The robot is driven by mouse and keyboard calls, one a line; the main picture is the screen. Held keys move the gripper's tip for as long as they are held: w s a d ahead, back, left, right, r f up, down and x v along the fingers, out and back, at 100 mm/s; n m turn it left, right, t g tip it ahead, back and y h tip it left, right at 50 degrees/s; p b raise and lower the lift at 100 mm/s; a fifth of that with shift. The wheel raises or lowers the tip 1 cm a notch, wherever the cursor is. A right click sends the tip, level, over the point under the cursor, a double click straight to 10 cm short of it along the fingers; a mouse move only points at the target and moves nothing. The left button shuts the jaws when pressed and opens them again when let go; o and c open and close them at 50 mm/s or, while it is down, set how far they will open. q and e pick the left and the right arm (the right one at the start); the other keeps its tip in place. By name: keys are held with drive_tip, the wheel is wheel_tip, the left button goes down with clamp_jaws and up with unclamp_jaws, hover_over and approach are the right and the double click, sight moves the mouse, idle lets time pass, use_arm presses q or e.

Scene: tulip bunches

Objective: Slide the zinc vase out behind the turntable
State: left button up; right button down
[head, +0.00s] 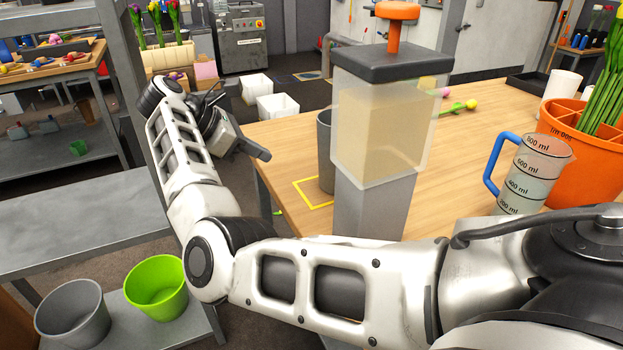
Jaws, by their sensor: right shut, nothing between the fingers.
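A grey vase, which looks like the zinc vase (325,150), stands on the wooden table near its left edge. The clear dispenser hides its right side. A yellow outlined square (303,190) lies at its foot. My right gripper (262,154) is shut and empty, past the table's left edge and left of the vase, apart from it in the picture. No turntable can be made out. My left gripper is not in view.
A dispenser with an orange knob (385,120) stands in front of the vase. A measuring jug (528,175) and an orange tub (570,140) of stems stand on the right. Green (157,288) and grey (73,314) buckets sit low at left. The table (465,140) has clear room in its middle.

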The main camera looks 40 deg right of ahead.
drive_tip(key=p, duration=0.1)
approach(321, 178)
wheel_tip(321, 178, down, 3)
drive_tip(key=shift+w+f+y, duration=0.15)
drive_tip(key=shift+y, duration=0.15)
drive_tip(key=d, duration=0.2)
drive_tip(key=s+d+p, duration=0.1)
drive_tip(key=shift+d+f, duration=0.2)
drive_tip(key=shift+f, duration=0.05)
drive_tip(key=shift+s+d, duration=0.2)
drive_tip(key=shift+d, duration=0.25)
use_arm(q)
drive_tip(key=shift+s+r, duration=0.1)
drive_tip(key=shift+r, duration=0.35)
use_arm(e)
drive_tip(key=shift+f, duration=0.1)
